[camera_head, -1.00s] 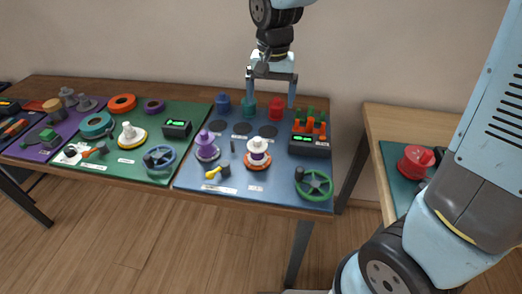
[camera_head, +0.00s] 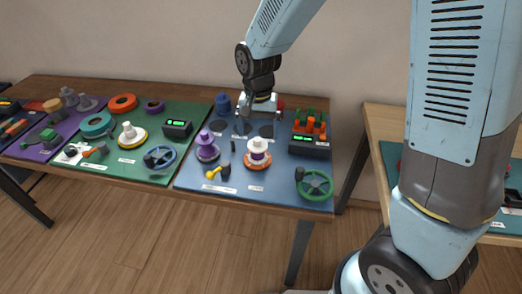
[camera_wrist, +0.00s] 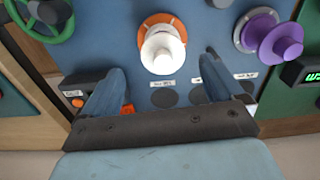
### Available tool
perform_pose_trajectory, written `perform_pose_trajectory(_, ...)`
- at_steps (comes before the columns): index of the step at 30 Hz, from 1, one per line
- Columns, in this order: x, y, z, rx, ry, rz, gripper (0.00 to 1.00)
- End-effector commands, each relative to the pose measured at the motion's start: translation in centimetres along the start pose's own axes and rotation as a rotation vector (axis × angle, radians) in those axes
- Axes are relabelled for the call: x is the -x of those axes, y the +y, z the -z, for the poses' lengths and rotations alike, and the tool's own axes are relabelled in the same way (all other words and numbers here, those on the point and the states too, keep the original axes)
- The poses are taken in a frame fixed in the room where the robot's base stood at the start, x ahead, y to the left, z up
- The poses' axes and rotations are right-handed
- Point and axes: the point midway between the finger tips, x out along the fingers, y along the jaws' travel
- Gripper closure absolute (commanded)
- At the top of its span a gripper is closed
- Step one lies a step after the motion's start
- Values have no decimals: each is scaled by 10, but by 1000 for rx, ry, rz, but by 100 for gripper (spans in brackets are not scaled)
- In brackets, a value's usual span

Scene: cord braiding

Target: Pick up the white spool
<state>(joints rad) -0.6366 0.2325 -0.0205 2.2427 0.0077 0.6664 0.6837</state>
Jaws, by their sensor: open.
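My gripper (camera_head: 259,121) is over the back of the blue mat, behind the spool. In the wrist view my gripper (camera_wrist: 162,66) is open, its two fingers apart with nothing held between them.
A purple spool (camera_head: 206,147) stands left of the white one. A dark box with orange and green pegs (camera_head: 309,128) is at the right, a green handwheel (camera_head: 314,184) at the front right. A yellow-handled crank (camera_head: 218,172) lies in front.

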Motion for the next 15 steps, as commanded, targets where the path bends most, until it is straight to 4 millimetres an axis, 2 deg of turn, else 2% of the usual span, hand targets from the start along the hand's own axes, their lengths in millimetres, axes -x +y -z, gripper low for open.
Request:
perform_pose_trajectory(9, -36, -4, 0, -1, -2, -2, 6)
perform_pose_trajectory(15, -51, -4, 0, -1, -1, -1, 6)
